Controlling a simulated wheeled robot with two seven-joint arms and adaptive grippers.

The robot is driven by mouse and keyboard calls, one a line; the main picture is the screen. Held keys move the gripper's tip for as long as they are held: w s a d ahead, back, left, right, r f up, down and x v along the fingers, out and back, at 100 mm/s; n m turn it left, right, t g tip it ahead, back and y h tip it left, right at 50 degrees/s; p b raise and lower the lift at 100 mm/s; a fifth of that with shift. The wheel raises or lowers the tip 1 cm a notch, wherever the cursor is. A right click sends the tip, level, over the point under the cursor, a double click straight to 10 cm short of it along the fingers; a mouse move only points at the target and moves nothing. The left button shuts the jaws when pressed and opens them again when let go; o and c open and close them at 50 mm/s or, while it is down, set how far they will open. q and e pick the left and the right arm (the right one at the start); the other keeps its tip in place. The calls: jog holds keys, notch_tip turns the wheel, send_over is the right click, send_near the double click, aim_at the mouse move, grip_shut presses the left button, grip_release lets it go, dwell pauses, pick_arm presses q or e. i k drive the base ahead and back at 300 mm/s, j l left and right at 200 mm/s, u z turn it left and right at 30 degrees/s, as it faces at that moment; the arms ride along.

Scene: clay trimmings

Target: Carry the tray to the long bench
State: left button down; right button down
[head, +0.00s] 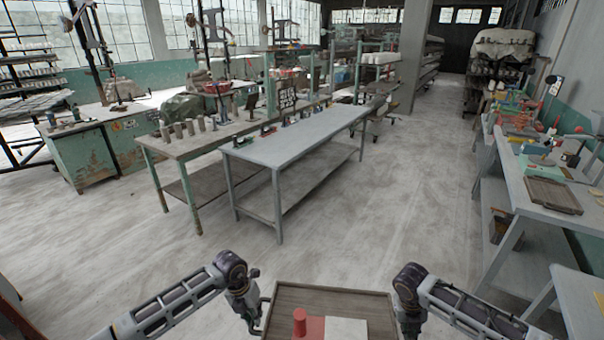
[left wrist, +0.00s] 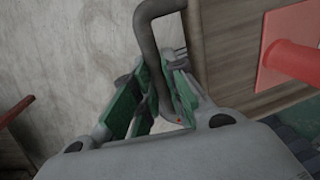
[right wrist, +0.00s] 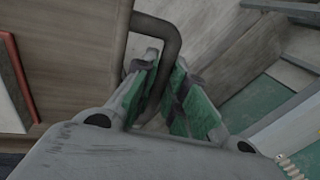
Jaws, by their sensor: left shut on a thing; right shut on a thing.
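The wooden tray (head: 330,297) is at the bottom of the head view, held between my two arms in front of my body. A red block with a round knob (head: 300,322) and a pale block (head: 346,329) lie on it. My left gripper (left wrist: 168,90) is shut on the tray's dark left handle (left wrist: 150,22). My right gripper (right wrist: 163,85) is shut on the tray's dark right handle (right wrist: 160,30). A long grey bench (head: 300,135) stands ahead, left of the middle, with open floor between it and the tray.
A worn wooden bench (head: 185,145) with several cylinders stands left of the grey bench. On the right, a workbench (head: 530,200) carries tools and another tray (head: 553,195). A pillar (head: 412,60) stands behind. The central floor (head: 390,215) is clear.

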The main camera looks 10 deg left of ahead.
aim_at(292, 141)
jog(key=i+l, duration=0.45)
jog(key=i, duration=0.2)
jog(key=i+l, duration=0.45)
jog(key=i, duration=1.4)
